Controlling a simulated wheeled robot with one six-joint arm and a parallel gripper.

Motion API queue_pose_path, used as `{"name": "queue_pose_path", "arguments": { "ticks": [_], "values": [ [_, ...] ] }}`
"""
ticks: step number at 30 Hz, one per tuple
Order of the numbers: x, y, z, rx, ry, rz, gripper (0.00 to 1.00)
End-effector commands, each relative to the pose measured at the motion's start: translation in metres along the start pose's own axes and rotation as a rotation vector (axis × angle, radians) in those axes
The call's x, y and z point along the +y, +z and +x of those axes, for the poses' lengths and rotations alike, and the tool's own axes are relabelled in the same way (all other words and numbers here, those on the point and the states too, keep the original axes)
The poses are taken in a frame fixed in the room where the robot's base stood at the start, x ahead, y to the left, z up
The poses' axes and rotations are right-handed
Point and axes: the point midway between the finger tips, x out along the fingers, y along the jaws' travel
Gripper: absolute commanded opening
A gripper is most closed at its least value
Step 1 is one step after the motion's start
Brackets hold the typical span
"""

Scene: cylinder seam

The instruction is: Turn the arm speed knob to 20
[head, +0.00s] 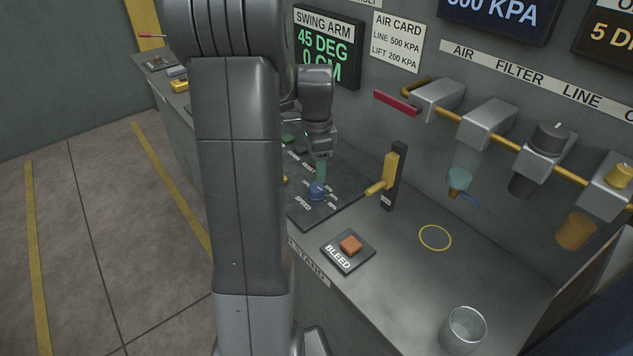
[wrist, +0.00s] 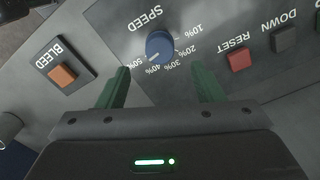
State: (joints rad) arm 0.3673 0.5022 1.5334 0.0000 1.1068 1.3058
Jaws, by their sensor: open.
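The blue speed knob (wrist: 159,46) sits on a dark panel marked SPEED, with labels from 10% to 50% around it. Its white mark points to the lower left in the wrist view, toward the 40% and 50% labels; I cannot tell exactly which. In the wrist view the fingertips lie just below the knob. In the head view my gripper (head: 320,172) is over the knob, partly hiding it.
A red RESET button (wrist: 238,60) and a grey DOWN button (wrist: 284,39) share the panel. An orange BLEED button (head: 350,244) is beside it. A yellow lever (head: 388,174) stands close by, and a clear cup (head: 463,328) stands at the front.

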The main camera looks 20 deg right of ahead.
Motion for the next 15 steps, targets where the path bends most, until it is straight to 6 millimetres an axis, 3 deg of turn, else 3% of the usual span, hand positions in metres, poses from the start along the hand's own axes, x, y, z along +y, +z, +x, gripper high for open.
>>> {"name": "queue_pose_path", "arguments": {
  "ticks": [6,15],
  "values": [
    [0.001,0.0,0.043,-0.001,0.003,-0.001,0.61],
    [0.0,0.0,0.067,0.0,0.0,-0.001,0.61]
  ]
}}
